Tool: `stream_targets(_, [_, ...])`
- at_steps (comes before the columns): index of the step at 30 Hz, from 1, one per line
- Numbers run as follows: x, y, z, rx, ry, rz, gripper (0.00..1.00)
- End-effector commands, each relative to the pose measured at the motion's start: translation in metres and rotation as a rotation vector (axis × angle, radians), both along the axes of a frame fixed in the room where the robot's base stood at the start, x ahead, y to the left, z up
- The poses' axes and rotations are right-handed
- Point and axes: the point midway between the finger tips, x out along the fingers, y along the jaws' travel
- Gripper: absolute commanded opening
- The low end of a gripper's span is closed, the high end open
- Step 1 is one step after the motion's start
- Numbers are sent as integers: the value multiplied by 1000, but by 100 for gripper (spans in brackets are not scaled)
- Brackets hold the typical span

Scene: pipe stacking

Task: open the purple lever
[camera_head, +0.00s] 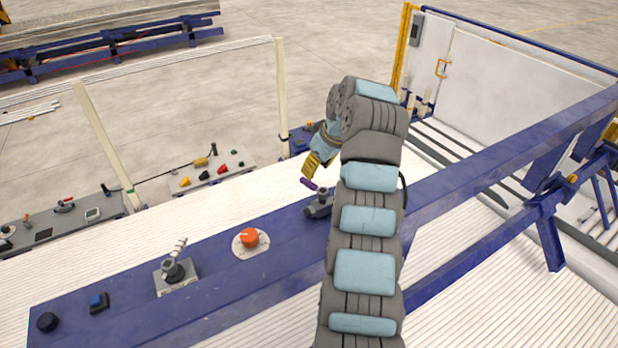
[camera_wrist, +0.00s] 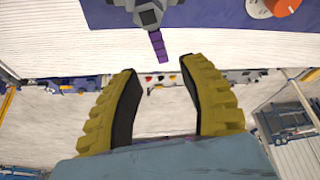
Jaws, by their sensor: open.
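The purple lever (camera_head: 309,184) sticks out from a dark grey base (camera_head: 319,206) on the blue beam, just below my gripper in the head view. In the wrist view the purple lever (camera_wrist: 158,45) hangs from its grey base (camera_wrist: 147,12) at the top middle. My gripper (camera_wrist: 158,76) has its two yellow, ribbed fingers spread apart, with nothing between them. The lever's free end lies just beyond the gap between the fingertips. In the head view my gripper (camera_head: 309,166) is beside the lever, and its far finger is hard to make out.
On the blue beam (camera_head: 120,300) are an orange-red knob (camera_head: 249,238), a grey lever (camera_head: 174,268), a blue switch (camera_head: 97,302) and a black knob (camera_head: 47,321). A control panel (camera_head: 190,172) with coloured knobs lies behind. A blue rail (camera_head: 500,170) runs along the right.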

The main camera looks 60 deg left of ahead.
Motion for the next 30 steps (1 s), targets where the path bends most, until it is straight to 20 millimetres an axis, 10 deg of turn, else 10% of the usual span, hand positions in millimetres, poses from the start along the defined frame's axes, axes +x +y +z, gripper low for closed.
stream_targets(12, [-8, 22, -55, -1, 2, 0, 42])
stream_targets(26, [-9, 25, -65, 0, -1, 0, 43])
stream_targets(30, [-9, 25, -65, 0, -1, 0, 3])
